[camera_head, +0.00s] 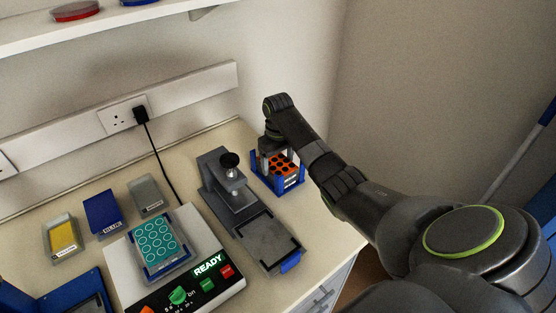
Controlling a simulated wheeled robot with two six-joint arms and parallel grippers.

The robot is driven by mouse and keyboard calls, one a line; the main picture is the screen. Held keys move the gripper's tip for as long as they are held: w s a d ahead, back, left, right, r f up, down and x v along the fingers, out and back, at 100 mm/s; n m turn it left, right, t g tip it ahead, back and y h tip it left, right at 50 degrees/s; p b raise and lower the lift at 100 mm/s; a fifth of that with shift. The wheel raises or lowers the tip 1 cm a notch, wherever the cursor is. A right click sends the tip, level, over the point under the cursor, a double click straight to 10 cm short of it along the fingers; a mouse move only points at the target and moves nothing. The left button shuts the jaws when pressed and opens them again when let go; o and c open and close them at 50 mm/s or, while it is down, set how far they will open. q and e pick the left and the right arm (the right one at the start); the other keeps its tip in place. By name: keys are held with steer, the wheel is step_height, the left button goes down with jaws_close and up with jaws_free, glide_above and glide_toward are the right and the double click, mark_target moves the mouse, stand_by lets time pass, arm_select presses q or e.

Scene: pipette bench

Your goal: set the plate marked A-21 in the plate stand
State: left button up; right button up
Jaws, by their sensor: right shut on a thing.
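An orange plate (284,166) with dark round wells and a white front label sits in or just over a blue stand (262,182) at the back right of the bench. The label's writing is too small to read, so I cannot tell if it is A-21. My right gripper (278,150) is over this plate, pointing down and shut on it. My arm hides part of the plate and stand. I cannot tell whether the plate rests fully on the stand's base. A teal plate (156,243) with round wells sits on a white device. My left gripper is out of view.
The white device (235,280) shows READY. A grey press-like device (222,185) stands left of the stand. Yellow (63,237), blue (103,213) and grey (146,194) boxes are at the left. A black cord (162,165) hangs from a wall socket. A shelf (180,10) is above.

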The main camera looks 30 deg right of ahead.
steer(key=shift+f, duration=0.15)
steer(key=o, duration=1.1)
steer(key=shift+c, duration=0.2)
step_height(320, 180, up, 7)
steer(key=shift+w+r+b, duration=0.1)
steer(key=shift+r+b, duration=0.1)
steer(key=shift+b, duration=0.8)
step_height(320, 180, up, 5)
steer(key=p, duration=0.4)
steer(key=shift+p, duration=0.3)
